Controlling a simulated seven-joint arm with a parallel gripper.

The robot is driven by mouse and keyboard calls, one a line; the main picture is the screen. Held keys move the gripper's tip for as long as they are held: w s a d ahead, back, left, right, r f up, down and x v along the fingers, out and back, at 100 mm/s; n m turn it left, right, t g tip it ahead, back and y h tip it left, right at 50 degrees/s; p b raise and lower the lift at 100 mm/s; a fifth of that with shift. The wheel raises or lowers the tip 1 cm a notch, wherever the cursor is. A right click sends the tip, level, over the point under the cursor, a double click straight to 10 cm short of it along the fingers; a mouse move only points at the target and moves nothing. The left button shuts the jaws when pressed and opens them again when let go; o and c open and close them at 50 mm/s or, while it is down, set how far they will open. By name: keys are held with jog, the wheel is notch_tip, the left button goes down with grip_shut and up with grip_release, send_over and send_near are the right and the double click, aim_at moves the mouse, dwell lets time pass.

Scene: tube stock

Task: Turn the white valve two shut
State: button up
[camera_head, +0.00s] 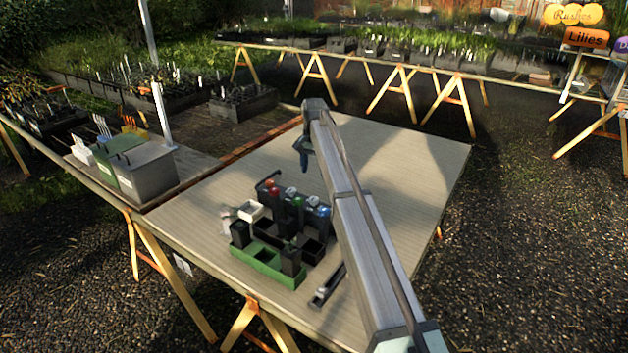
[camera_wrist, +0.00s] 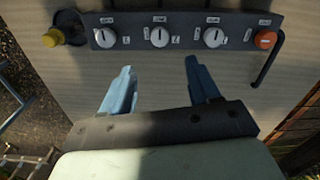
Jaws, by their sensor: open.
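In the wrist view a dark valve panel (camera_wrist: 185,29) carries three round white valves in a row: a left one (camera_wrist: 105,38), a middle one (camera_wrist: 160,37) and a right one (camera_wrist: 213,37). Small white labels sit around them, too small to read, so I cannot tell which is valve two or how far each is turned. My gripper (camera_wrist: 159,66) is open and empty, its blue fingers apart, just short of the middle valve and not visibly touching the panel. In the head view my gripper (camera_head: 303,157) hangs over the table behind the small dark units.
An orange-red knob (camera_wrist: 265,39) and a bent dark rod (camera_wrist: 268,62) are at the panel's right end; a yellow knob (camera_wrist: 52,37) is at its left. The table's far right is clear.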

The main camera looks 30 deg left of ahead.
jog(key=shift+r, duration=1.15)
jog(key=w+d+f+t, duration=0.2)
jog(key=w+d+f, duration=0.2)
jog(key=d, duration=0.9)
jog(key=w+d+f+t, duration=0.3)
jog(key=d+f, duration=0.6)
jog(key=d, duration=0.4)
jog(key=w+d+f+n+t, duration=0.1)
jog(key=w+d+f, duration=0.4)
jog(key=d, duration=0.9)
jog(key=shift+w+f+t, duration=0.25)
jog(key=shift+f+t, duration=0.45)
jog(key=shift+f, duration=0.1)
jog(key=s+d+f+m+g+h, duration=0.1)
jog(key=s+d+f+g, duration=0.2)
jog(key=s+d+f, duration=1)
jog(key=s+d+f+g, duration=0.3)
jog(key=s+d+f, duration=0.7)
jog(key=s+f, duration=0.45)
jog(key=s+d+f+g, duration=0.2)
jog(key=s+f, duration=0.1)
jog(key=s, duration=0.9)
jog(key=s+d+f+m+g, duration=0.1)
jog(key=s+d+f+g, duration=0.2)
jog(key=s, duration=1)
jog(key=s+d+f+m+g+y, duration=0.1)
jog(key=s+d+f+g, duration=0.2)
jog(key=s, duration=0.9)
jog(key=shift+s, duration=0.4)
